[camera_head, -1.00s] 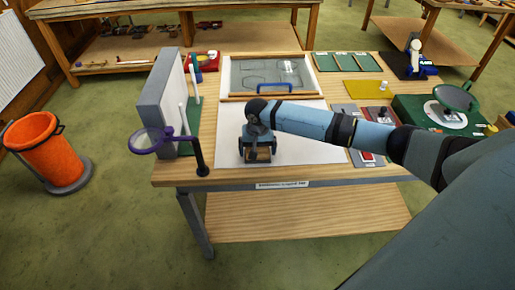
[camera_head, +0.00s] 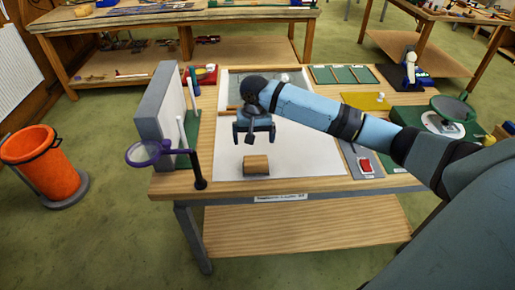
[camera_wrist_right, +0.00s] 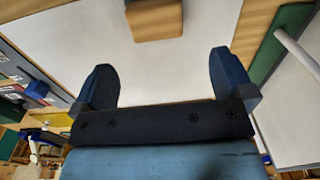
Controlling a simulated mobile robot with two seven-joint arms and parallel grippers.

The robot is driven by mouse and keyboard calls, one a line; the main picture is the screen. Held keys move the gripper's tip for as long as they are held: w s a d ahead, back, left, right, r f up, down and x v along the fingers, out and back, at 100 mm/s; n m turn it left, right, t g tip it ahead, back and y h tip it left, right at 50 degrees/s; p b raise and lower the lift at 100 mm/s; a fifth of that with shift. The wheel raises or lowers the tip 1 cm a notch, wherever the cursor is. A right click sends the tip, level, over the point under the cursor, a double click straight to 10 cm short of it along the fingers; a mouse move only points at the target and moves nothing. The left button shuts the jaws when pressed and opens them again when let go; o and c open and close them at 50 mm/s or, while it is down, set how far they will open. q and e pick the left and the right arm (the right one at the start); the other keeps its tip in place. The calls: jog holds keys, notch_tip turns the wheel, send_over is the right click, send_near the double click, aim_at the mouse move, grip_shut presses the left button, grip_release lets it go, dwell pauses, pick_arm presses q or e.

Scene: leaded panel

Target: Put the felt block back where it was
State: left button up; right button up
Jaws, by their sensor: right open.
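The felt block (camera_head: 256,166), a small tan and brown block, lies on the white sheet near the front of the table. It also shows at the top edge of the right wrist view (camera_wrist_right: 154,20), partly cut off. My right gripper (camera_head: 254,138) is open and empty, raised above the sheet and apart from the block, on its far side in the head view. Its two spread fingers show in the right wrist view (camera_wrist_right: 160,82) with nothing between them. My left gripper is not in view.
The white sheet (camera_head: 310,160) is clear around the block. A framed panel (camera_head: 236,80) lies behind, partly hidden by my arm. A grey upright board (camera_head: 160,115) and a purple ring on a stand (camera_head: 146,153) are at left. A green round-topped stand (camera_head: 455,108) is at right.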

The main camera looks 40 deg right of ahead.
jog(key=s+a+f+n+t+y, duration=0.2)
jog(key=s+a+f+n+t, duration=0.1)
jog(key=s+a+f, duration=0.5)
jog(key=s+a+f+n+t+y, duration=0.25)
jog(key=a+f, duration=0.35)
jog(key=a, duration=0.3)
jog(key=s+f+n+t, duration=0.1)
jog(key=s+f+t, duration=0.1)
jog(key=s, duration=0.6)
jog(key=s+f+n+t+h, duration=0.1)
jog(key=s+f+n+t, duration=0.1)
jog(key=s, duration=0.6)
jog(key=shift+s+d+f+t, duration=0.15)
jog(key=shift+d+f+t, duration=0.15)
jog(key=shift+f+t, duration=0.25)
jog(key=shift+r+n+h, duration=0.15)
jog(key=shift+n+h, duration=0.1)
jog(key=shift+d+r+p, duration=0.1)
jog(key=shift+r+p, duration=0.4)
jog(key=shift+p, duration=0.15)
